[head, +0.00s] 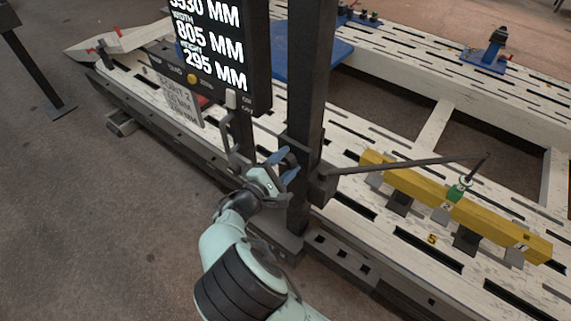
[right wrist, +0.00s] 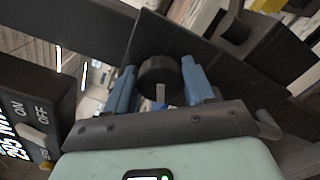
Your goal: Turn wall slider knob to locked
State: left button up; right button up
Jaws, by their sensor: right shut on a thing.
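My right gripper (head: 281,166) reaches up to the slider on the dark upright post (head: 310,90) in the head view. In the right wrist view its two blue fingers (right wrist: 160,83) stand on either side of a round black knob (right wrist: 158,70) and are shut on it. The knob has a pale pointer mark toward the gripper's palm. Its lock labels cannot be read. In the head view the knob is hidden by the fingers. My left gripper is not in view.
A display box (head: 215,45) with dimension readouts hangs left of the post. A thin dark arm (head: 410,164) runs right from the post above a yellow beam (head: 455,205). The pale slotted frame bench (head: 370,215) lies behind. Floor at the left is mostly clear.

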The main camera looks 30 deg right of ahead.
jog(key=m+b, duration=0.2)
jog(key=m, duration=0.2)
jog(key=shift+f+m, duration=0.1)
jog(key=shift+m, duration=0.3)
dwell(0.4)
jog(key=o, duration=1)
jog(key=shift+s+a, duration=0.1)
jog(key=v, duration=1.3)
jog(key=shift+s+a+p, duration=0.1)
jog(key=shift+p, duration=0.3)
